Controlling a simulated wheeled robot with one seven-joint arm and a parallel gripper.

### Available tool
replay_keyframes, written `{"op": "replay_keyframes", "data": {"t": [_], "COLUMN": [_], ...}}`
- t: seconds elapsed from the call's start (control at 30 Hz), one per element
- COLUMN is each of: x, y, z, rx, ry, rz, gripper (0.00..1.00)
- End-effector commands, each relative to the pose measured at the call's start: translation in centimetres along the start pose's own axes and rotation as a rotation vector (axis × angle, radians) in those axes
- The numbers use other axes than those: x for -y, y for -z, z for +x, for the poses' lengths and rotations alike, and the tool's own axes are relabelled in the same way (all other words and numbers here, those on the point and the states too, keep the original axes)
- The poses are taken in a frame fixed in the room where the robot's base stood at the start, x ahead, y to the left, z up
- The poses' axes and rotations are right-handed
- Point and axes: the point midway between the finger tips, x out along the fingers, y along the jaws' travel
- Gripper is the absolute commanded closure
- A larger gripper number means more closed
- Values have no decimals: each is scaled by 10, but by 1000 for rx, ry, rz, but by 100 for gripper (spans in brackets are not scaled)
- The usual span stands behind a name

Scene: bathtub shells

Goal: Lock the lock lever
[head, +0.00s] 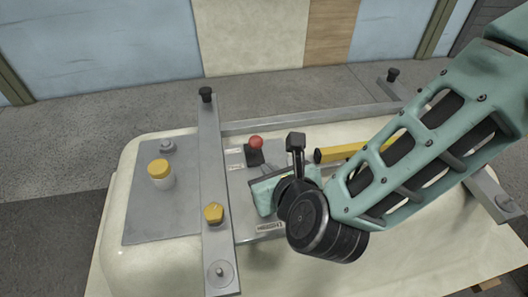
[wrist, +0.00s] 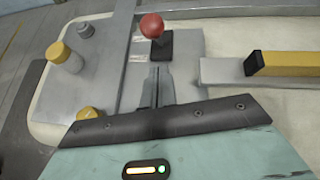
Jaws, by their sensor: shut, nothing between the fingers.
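A short lever with a red ball knob (head: 256,142) stands on a dark base on the grey plate; the knob also shows in the wrist view (wrist: 152,25). A yellow bar handle with a black end (head: 345,151) lies to its right, also in the wrist view (wrist: 285,63). I cannot tell for sure which of these is the lock lever. My gripper (wrist: 158,72) is shut and empty, with its fingertips just in front of the red-knobbed lever's base. No contact is visible. In the head view my wrist hides part of the plate.
A yellow-capped white jar (head: 160,173) and a grey knob (head: 167,146) stand on the left plate. The pale tub shell (head: 160,275) lies beneath.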

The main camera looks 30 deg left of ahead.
Motion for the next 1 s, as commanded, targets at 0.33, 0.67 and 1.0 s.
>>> {"op": "replay_keyframes", "data": {"t": [0.33,0.67,1.0], "x": [0,0,1], "y": [-26,-26,-32], "z": [21,22,20], "rx": [3,3,-43], "ry": [0,0,-5], "rz": [1,1,8], "gripper": [100,100,100]}}
